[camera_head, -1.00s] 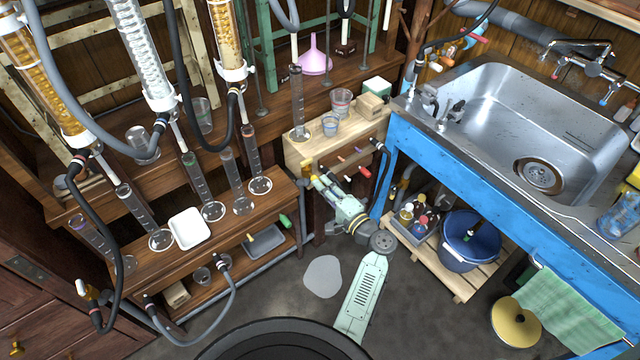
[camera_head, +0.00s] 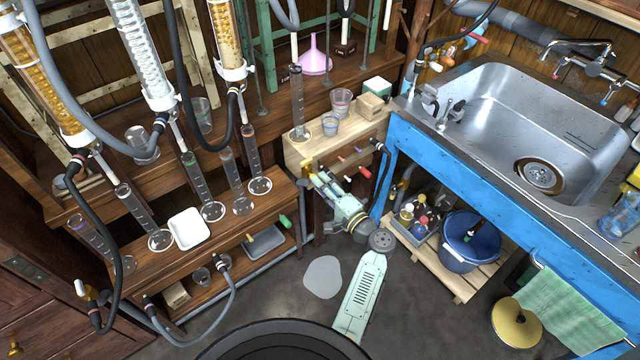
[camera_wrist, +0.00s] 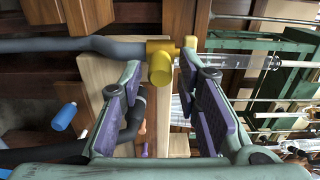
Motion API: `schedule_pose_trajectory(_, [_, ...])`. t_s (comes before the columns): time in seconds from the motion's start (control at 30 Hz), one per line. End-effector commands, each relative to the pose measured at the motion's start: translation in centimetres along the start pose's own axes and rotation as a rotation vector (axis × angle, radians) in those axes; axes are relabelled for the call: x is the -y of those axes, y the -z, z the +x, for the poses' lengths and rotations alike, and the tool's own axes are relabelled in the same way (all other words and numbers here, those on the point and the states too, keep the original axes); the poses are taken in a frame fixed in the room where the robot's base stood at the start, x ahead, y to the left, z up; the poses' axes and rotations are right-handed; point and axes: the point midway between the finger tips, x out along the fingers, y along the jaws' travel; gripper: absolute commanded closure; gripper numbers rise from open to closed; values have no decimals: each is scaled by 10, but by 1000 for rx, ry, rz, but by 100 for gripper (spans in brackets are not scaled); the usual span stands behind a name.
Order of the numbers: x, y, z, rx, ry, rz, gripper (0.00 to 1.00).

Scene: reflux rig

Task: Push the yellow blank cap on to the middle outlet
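A yellow fitting (camera_wrist: 160,62), with a short barrel and a rounded end, shows in the wrist view just past my fingertips, roughly centred between them. I cannot tell whether it is a loose cap or is seated on an outlet. It also shows small in the head view (camera_head: 309,167) at the small wooden bench's front. My gripper (camera_wrist: 160,95) has its two purple-padded fingers wide apart, with nothing held between the pads. In the head view my gripper (camera_head: 313,180) is close to the bench front. The middle outlet cannot be made out clearly.
Orange (camera_head: 342,158) and purple (camera_head: 357,149) fittings sit along the small bench front (camera_head: 312,153). A dark hose (camera_wrist: 75,45) runs to the yellow fitting. A blue cylinder (camera_wrist: 62,117) is at left. Glass cylinders and a blue sink stand (camera_head: 450,175) flank my arm.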

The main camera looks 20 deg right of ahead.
Motion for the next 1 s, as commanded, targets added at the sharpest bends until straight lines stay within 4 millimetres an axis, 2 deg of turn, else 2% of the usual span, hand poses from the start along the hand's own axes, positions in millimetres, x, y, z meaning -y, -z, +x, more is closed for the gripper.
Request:
schedule_pose_trajectory(0.1, [0,0,0,0,0,0,60])
schedule_pose_trajectory(0.47, [0,0,-4,-1,0,1,60])
schedule_pose_trajectory(0.57, [-1,0,-16,-2,0,1,60])
schedule_pose_trajectory(0.8, [-1,0,-67,-4,-1,1,60])
schedule_pose_trajectory(1.0, [0,0,-103,-1,-1,0,60])
